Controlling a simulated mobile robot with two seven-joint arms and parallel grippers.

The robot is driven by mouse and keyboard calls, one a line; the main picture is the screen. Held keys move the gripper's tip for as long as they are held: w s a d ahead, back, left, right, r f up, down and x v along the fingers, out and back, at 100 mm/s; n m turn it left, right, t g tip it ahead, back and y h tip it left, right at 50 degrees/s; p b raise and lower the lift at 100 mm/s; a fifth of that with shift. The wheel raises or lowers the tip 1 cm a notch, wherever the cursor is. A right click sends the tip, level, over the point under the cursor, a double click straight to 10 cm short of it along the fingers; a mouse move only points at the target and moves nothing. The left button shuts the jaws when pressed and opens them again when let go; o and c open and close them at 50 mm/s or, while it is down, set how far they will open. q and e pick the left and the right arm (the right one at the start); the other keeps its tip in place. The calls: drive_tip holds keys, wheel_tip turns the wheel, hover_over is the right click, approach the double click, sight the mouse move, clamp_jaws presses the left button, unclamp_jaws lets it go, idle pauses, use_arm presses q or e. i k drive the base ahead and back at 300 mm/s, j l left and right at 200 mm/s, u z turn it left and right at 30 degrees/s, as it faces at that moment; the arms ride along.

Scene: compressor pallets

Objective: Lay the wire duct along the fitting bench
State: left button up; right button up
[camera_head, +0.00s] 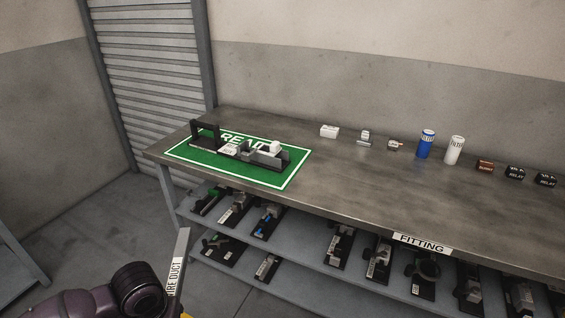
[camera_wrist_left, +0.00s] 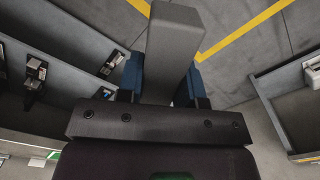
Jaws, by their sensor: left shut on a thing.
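The wire duct (camera_head: 178,262) is a long grey bar with a white label, standing steeply upright at the lower left of the head view, in front of the bench. In the left wrist view the duct (camera_wrist_left: 172,50) runs between the two blue fingers of my left gripper (camera_wrist_left: 165,82), which is shut on it. The gripper's fingers are out of the head view; only part of my arm shows there. The fitting bench (camera_head: 345,205) has a grey top with a FITTING label at its front edge. The duct is apart from the bench. My right gripper is in neither view.
A green mat (camera_head: 190,156) with a black-and-grey assembly (camera_head: 262,157) lies at the bench's left end. A white box (camera_head: 330,131), a blue can (camera_head: 426,144), a white can (camera_head: 454,150) and small relays line the back. Shelves below hold several assemblies. The bench's front middle is clear.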

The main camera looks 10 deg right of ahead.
sight(454, 185)
drive_tip(key=i+j, duration=0.1)
drive_tip(key=j, duration=0.65)
drive_tip(key=i+j+z, duration=0.1)
drive_tip(key=z, duration=0.9)
